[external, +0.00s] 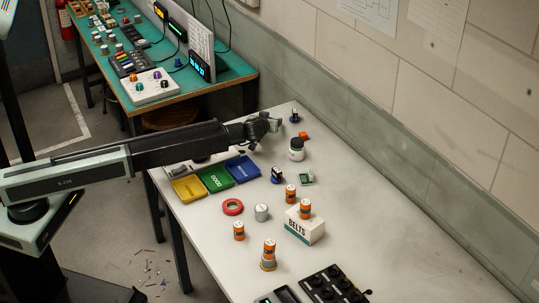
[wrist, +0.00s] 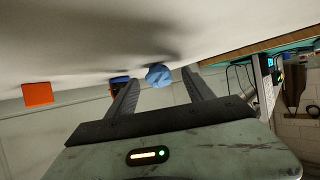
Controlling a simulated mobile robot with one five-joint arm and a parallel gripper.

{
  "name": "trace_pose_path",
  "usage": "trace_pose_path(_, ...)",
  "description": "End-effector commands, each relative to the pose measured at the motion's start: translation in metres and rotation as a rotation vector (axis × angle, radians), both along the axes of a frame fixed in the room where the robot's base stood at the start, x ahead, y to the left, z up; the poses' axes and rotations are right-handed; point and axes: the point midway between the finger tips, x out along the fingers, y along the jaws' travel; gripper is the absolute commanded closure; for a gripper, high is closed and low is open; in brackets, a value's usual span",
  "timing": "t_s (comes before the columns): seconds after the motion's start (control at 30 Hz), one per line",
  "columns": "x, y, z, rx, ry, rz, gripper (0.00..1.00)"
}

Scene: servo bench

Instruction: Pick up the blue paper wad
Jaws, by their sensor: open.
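The blue paper wad (wrist: 158,75) is a small crumpled light-blue ball on the white bench top in the wrist view. It shows between the two finger tips of my gripper (wrist: 162,79), near their far ends, with a gap on either side. I cannot tell whether the tips reach around it. My gripper (external: 269,122) is open and low over the far end of the bench in the external view. The wad cannot be made out there; the gripper probably hides it.
An orange block (wrist: 38,94) and a small dark-blue part (wrist: 119,79) lie left of the fingers in the wrist view. The right side of the bench (external: 390,225) is clear.

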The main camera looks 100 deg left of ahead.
Motion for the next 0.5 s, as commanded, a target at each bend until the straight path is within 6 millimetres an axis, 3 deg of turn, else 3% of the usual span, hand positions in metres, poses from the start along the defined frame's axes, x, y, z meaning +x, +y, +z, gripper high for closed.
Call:
trace_pose_path(0.1,0.0007,0.0154,-0.0103,0.000,0.000,0.001,0.39)
trace_pose_path(0.3,-0.0002,0.0156,-0.0082,0.000,0.001,0.000,0.39)
trace_pose_path(0.5,-0.0001,0.0154,-0.0082,0.000,0.001,0.000,0.95)
